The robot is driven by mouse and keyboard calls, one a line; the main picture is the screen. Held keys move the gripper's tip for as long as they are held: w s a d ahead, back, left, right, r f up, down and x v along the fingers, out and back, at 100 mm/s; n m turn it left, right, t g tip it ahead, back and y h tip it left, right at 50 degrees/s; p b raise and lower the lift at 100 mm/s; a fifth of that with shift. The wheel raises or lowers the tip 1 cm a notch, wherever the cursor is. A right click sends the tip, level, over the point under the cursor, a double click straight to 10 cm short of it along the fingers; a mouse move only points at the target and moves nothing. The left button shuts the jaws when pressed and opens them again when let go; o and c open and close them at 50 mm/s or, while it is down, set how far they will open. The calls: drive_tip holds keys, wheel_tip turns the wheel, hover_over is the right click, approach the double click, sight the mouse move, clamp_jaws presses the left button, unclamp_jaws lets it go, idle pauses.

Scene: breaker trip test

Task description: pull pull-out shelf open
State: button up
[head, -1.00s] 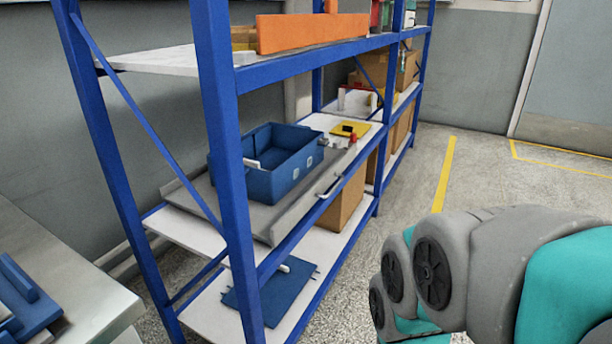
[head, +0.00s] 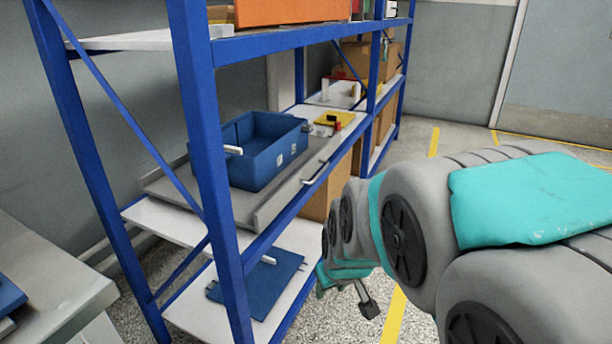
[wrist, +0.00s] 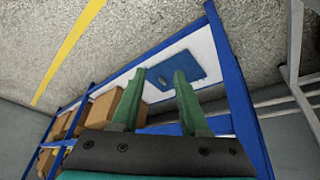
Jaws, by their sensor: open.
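The pull-out shelf (head: 224,206) is a grey tray on the middle level of the blue rack. Its bar handle (head: 316,173) is on its front edge, facing the aisle. A blue bin (head: 262,160) and a small yellow item (head: 334,119) rest on this level. My gripper (head: 362,298) hangs low in the aisle, in front of the rack, below and to the right of the handle and apart from it. In the wrist view my gripper (wrist: 158,78) shows two green fingers spread apart with nothing between them. The handle does not show in the wrist view.
A blue rack post (head: 210,160) stands at the near left. A blue panel (head: 262,283) lies on the lowest level and also shows in the wrist view (wrist: 176,65). Cardboard boxes (wrist: 98,112) stand farther along. A grey table (head: 50,275) is at left. The aisle floor is open.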

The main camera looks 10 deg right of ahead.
drive_tip(key=w+d+f+n+t+h+b, duration=0.2)
drive_tip(key=w+t+b, duration=0.3)
drive_tip(key=w, duration=1.3)
drive_tip(key=n+t+h+b, duration=0.4)
drive_tip(key=t, duration=0.6)
approach(320, 172)
drive_tip(key=w, duration=0.2)
drive_tip(key=shift+d+x, duration=0.2)
drive_tip(key=shift+x, duration=3.85)
drive_tip(key=shift+f, duration=0.15)
clamp_jaws()
